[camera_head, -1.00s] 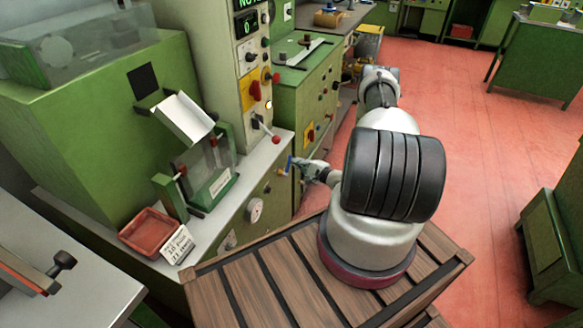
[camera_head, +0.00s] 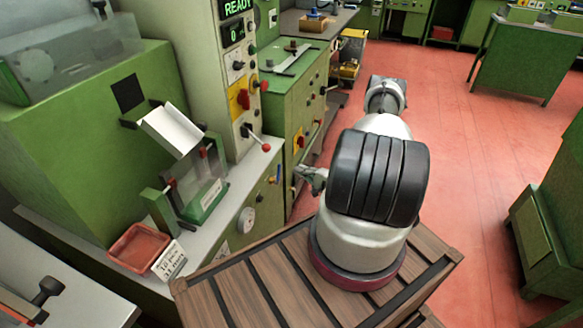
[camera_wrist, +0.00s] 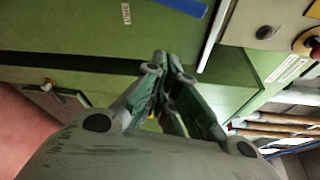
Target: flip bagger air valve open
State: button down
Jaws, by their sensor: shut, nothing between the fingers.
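The air valve shows as a small brass-yellow fitting (camera_head: 273,180) on the green front of the bench, in the head view. A flat blue bar, which looks like a valve handle (camera_wrist: 185,5), crosses the top edge of the wrist view, beyond my fingertips. My gripper (camera_head: 299,170) is to the right of the valve, apart from it. In the wrist view my gripper (camera_wrist: 168,62) has its fingers together and empty. The display (camera_head: 236,8) on the control column reads READY in green.
A red-knobbed lever (camera_head: 266,147) sticks out above the valve. A round gauge (camera_head: 246,220) is on the bench front. A red tray (camera_head: 139,247) with a handwritten card (camera_head: 170,261) stands on the bench. The red floor (camera_head: 460,150) to the right is clear.

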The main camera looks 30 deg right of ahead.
jog(key=shift+v, duration=2.2)
